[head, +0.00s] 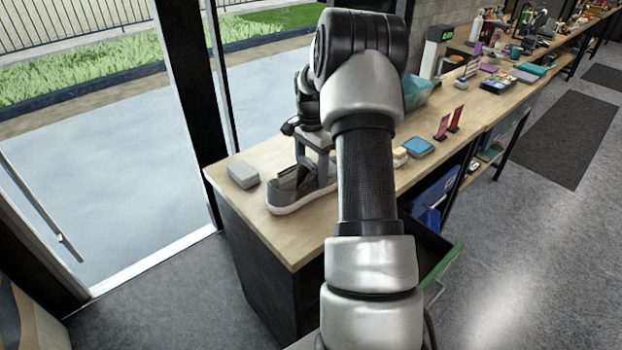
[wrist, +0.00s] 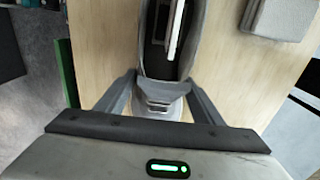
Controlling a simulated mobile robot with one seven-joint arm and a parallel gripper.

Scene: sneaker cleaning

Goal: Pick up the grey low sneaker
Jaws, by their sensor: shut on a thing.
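The grey low sneaker (head: 290,195) stands on the wooden counter near its left end, partly hidden behind my arm. My gripper (head: 315,152) is over the sneaker's far end and shut on it. In the wrist view the sneaker (wrist: 154,88) points away from me, with its dark opening upward and a white strip inside. The two fingers of my gripper (wrist: 158,103) press on its near end from both sides. The sneaker appears to rest on or just above the counter; I cannot tell which.
A grey block (head: 243,174) lies left of the sneaker on the counter (head: 300,245), and also shows in the wrist view (wrist: 282,18). A blue sponge-like block (head: 418,147) and small red cards (head: 442,127) stand to the right. An open drawer with a green edge (head: 447,266) juts out below.

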